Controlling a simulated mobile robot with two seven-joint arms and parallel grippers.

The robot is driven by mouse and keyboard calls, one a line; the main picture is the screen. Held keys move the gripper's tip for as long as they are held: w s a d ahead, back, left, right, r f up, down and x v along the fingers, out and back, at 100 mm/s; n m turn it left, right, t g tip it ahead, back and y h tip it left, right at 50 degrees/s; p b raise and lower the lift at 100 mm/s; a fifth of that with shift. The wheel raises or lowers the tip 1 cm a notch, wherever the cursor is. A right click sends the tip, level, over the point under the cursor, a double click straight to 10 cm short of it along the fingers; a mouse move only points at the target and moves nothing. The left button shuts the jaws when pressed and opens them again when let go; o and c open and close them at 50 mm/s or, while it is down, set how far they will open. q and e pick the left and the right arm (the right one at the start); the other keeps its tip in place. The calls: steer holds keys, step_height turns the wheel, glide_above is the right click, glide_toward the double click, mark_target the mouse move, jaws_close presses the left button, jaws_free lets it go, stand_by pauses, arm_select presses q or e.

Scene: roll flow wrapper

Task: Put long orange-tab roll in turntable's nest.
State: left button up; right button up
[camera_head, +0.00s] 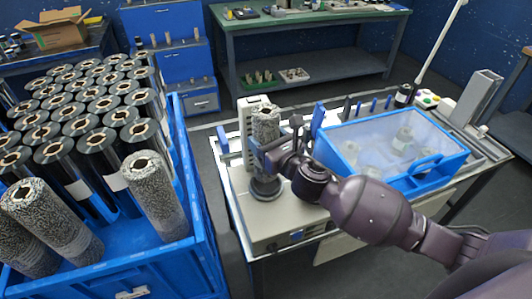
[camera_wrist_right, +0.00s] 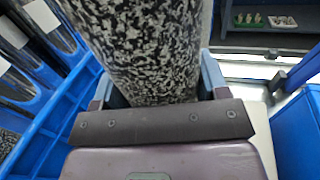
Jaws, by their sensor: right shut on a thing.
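My right gripper (camera_head: 268,156) is shut on a black-and-white speckled roll (camera_head: 266,122), held upright with its open core facing up. The speckled roll also fills the upper middle of the right wrist view (camera_wrist_right: 145,45), between the two blue-grey fingers. No orange tab shows on it from here. The turntable's nest (camera_head: 266,189), a dark round base on the light machine bed, is directly below the gripper. The roll's lower end is hidden behind the gripper, so I cannot tell if it touches the nest. My left gripper is not in view.
A blue crate (camera_head: 206,215) at left holds many black-wrapped rolls and several speckled ones. A clear-topped blue-framed cover (camera_head: 385,140) stands right of the gripper on the machine table. A slotted white upright (camera_head: 246,125) is close behind the held roll. A green bench (camera_head: 310,18) is at the back.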

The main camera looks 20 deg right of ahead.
steer(key=shift+f+b, duration=0.75)
steer(key=shift+f, duration=1.4)
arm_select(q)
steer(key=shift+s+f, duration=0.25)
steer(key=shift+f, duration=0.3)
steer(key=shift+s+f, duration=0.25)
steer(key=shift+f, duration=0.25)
arm_select(e)
steer(key=shift+r, duration=0.1)
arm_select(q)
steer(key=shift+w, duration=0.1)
arm_select(e)
steer(key=o, duration=1)
steer(key=shift+f, duration=0.3)
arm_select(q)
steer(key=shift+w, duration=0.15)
arm_select(e)
steer(key=o, duration=0.4)
steer(key=shift+o, duration=0.2)
steer(key=shift+r, duration=0.1)
